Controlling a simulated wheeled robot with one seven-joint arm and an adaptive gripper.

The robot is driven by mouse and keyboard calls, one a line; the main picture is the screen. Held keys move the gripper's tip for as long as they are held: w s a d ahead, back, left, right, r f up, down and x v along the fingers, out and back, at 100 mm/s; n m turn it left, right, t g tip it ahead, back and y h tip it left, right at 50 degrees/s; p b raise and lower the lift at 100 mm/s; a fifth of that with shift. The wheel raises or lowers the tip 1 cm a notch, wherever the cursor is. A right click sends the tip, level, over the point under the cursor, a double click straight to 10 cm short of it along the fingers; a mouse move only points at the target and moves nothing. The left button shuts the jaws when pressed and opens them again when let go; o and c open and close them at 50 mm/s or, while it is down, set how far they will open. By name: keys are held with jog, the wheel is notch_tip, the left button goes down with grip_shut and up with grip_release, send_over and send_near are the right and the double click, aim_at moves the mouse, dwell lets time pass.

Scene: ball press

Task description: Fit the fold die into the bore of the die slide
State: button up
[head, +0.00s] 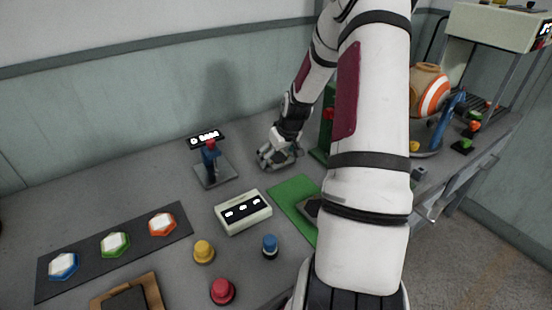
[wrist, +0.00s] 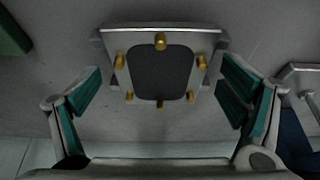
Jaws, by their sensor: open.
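My gripper (head: 280,152) is low over the bench near the back wall. In the wrist view its teal-padded fingers (wrist: 160,92) are spread apart, with nothing held between them. A metal block (wrist: 112,42) with a dark rounded-square middle ringed by several brass pins lies in front of the fingers, roughly centred between them. I cannot tell for sure whether this is the die slide, or whether the dark middle is its bore or a surface. A dark piece (head: 312,207) lies on the green mat, partly hidden by my arm. I cannot identify the fold die with certainty.
A blue lever device (head: 210,160) stands left of my gripper, and a green upright (head: 327,125) is close on the right. A white box (head: 243,212), yellow, red and blue knobs, and a wooden tray (head: 152,287) are nearer.

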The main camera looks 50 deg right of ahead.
jog(key=shift+c, duration=0.2)
jog(key=c, duration=1.4)
jog(key=shift+r, duration=0.1)
